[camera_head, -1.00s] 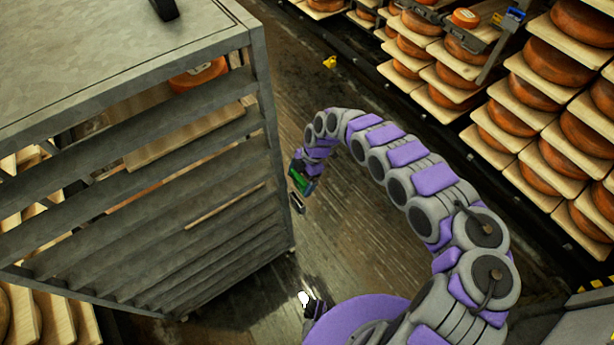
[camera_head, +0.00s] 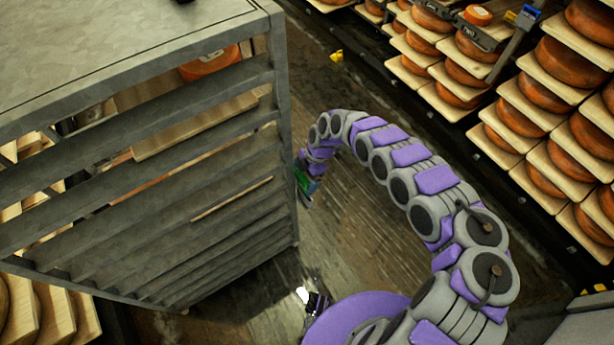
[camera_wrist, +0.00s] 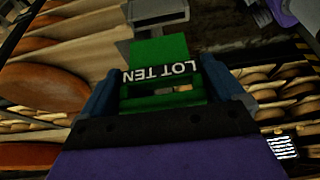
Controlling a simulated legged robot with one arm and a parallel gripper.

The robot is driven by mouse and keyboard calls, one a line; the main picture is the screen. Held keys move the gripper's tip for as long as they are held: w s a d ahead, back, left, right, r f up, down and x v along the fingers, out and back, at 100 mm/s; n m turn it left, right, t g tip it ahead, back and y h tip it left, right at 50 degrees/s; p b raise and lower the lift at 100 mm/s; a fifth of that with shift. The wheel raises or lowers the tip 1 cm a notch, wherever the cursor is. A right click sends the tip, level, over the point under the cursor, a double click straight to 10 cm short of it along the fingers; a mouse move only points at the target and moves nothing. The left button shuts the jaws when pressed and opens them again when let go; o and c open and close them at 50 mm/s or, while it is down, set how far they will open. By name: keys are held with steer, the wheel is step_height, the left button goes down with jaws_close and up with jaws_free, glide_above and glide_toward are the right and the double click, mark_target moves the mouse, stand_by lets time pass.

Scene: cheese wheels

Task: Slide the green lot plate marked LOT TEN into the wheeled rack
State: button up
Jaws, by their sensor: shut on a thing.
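The green lot plate (camera_wrist: 160,48) shows in the wrist view with white LOT TEN lettering, upside down there. My gripper (camera_wrist: 160,92) is shut on it, with a blue finger on either side. In the head view the green plate (camera_head: 307,184) is a small patch at the end of my arm, beside the right corner post of the wheeled rack (camera_head: 284,120). My gripper (camera_head: 304,172) is partly hidden there by that post. A grey bracket-like piece (camera_wrist: 158,12) lies just beyond the plate in the wrist view. I cannot tell whether they touch.
The rack holds an orange-topped wheel (camera_head: 210,62) and boards between its slats. Shelves of cheese wheels (camera_head: 545,95) line the right side. A small yellow thing (camera_head: 337,56) lies near the shelf foot. Dark floor (camera_head: 350,225) is open between rack and shelves.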

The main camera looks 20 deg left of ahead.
steer(key=shift+a+f, duration=0.15)
steer(key=shift+f, duration=0.45)
steer(key=shift+f+b, duration=0.25)
steer(key=shift+b, duration=0.05)
steer(key=shift+d+f, duration=0.15)
steer(key=shift+d, duration=0.9)
steer(key=shift+a, duration=0.9)
steer(key=shift+d, duration=0.45)
steer(key=shift+d+p, duration=0.45)
steer(key=shift+d, duration=0.05)
